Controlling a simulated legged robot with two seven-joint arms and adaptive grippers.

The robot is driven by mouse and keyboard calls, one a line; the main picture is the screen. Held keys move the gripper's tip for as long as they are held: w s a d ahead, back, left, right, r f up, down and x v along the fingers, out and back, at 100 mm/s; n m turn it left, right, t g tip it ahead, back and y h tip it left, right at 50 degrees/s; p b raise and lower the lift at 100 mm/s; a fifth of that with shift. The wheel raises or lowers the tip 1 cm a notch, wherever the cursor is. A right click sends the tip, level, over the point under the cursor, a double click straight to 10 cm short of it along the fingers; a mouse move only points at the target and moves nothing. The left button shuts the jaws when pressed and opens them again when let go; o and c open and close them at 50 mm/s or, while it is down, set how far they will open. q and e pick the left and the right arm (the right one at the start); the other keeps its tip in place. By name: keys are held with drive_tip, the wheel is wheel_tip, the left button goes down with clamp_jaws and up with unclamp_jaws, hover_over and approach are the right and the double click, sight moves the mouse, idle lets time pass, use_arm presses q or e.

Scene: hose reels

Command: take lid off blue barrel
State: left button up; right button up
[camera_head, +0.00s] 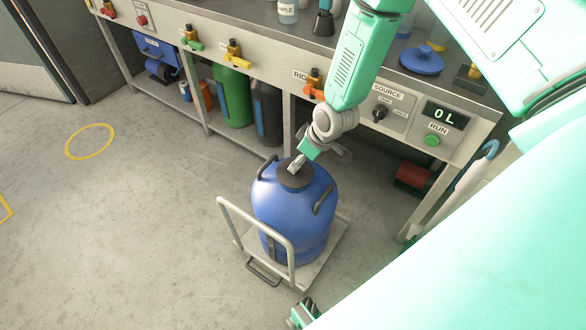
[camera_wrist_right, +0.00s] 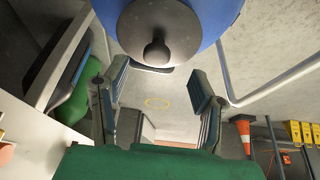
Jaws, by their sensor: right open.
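The blue barrel (camera_head: 290,215) stands upright on a low cart in the head view. Its dark grey round lid (camera_head: 284,181) sits on top and also shows at the top of the right wrist view (camera_wrist_right: 185,22). The lid's dark round knob (camera_wrist_right: 156,52) shows between the lines of the fingers, just past their tips. My right gripper (camera_head: 296,167) is over the lid in the head view. In the wrist view its two fingers (camera_wrist_right: 158,72) are spread apart with nothing between them. Contact with the lid cannot be told.
The cart has a pale handle rail (camera_head: 258,230) in front of the barrel. A bench (camera_head: 262,55) with valves runs behind, with a green cylinder (camera_head: 233,95) below. A blue lid-like disc (camera_head: 422,61) lies on the bench. The floor at left is clear.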

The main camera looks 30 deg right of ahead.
drive_tip(key=shift+w+d+f, duration=0.2)
drive_tip(key=shift+d+f, duration=0.05)
drive_tip(key=shift+f, duration=0.45)
drive_tip(key=b+x, duration=0.2)
drive_tip(key=x, duration=0.1)
drive_tip(key=shift+w+a+f, duration=0.2)
drive_tip(key=shift+w+f, duration=0.05)
drive_tip(key=shift+w+a+f, duration=0.25)
drive_tip(key=shift+a+f, duration=0.05)
drive_tip(key=shift+f, duration=0.05)
use_arm(q)
wheel_tip(320, 180, down, 2)
drive_tip(key=shift+f, duration=0.15)
use_arm(e)
drive_tip(key=shift+r, duration=0.1)
drive_tip(key=shift+d, duration=0.2)
drive_tip(key=c, duration=0.4)
drive_tip(key=shift+d, duration=0.15)
clamp_jaws()
use_arm(q)
drive_tip(key=shift+d, duration=0.2)
use_arm(e)
drive_tip(key=shift+s, duration=0.1)
